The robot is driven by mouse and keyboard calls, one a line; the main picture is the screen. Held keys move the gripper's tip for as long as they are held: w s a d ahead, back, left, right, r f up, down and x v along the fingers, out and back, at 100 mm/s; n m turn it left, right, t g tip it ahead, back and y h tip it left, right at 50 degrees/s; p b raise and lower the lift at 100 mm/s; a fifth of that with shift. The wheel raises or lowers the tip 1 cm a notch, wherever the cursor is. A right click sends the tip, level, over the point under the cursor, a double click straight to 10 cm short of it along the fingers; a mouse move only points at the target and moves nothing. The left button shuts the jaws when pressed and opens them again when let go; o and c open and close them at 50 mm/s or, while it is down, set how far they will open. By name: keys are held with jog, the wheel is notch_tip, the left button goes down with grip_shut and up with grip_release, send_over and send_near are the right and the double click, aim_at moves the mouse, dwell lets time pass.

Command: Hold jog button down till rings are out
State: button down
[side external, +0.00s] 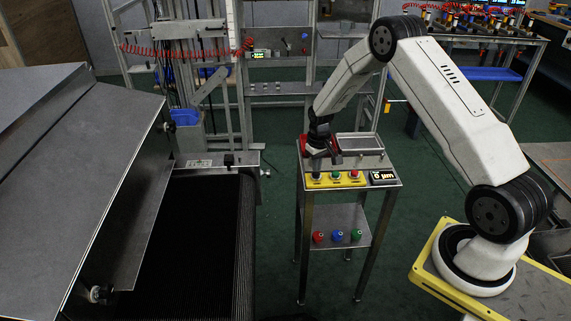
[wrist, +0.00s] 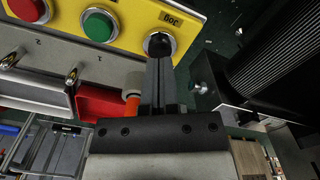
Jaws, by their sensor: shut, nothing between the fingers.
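The black jog button (wrist: 159,42) sits at the end of the yellow button panel (side external: 347,181), its label upside down in the wrist view. Beside it are a green button (wrist: 98,24) and a red button (wrist: 27,8). My gripper (wrist: 160,62) is shut and empty, pointing down at the jog button. Its fingertips overlap the button's edge; I cannot tell whether it is pressed in. In the side view my gripper (side external: 317,168) is over the panel's left end. The dryer's black belt (side external: 205,230) looks bare. No rings show on it; the dryer hood (side external: 80,170) hides its inside.
A small lit display (side external: 383,177) is right of the buttons. A metal tray (side external: 360,143) lies behind them. A red holder (wrist: 98,103) is close beside my fingers.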

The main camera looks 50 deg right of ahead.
jog(key=shift+f, duration=0.95)
dwell(0.3)
jog(key=shift+s+a+f, duration=0.1)
jog(key=shift+s+f, duration=0.1)
dwell(6.0)
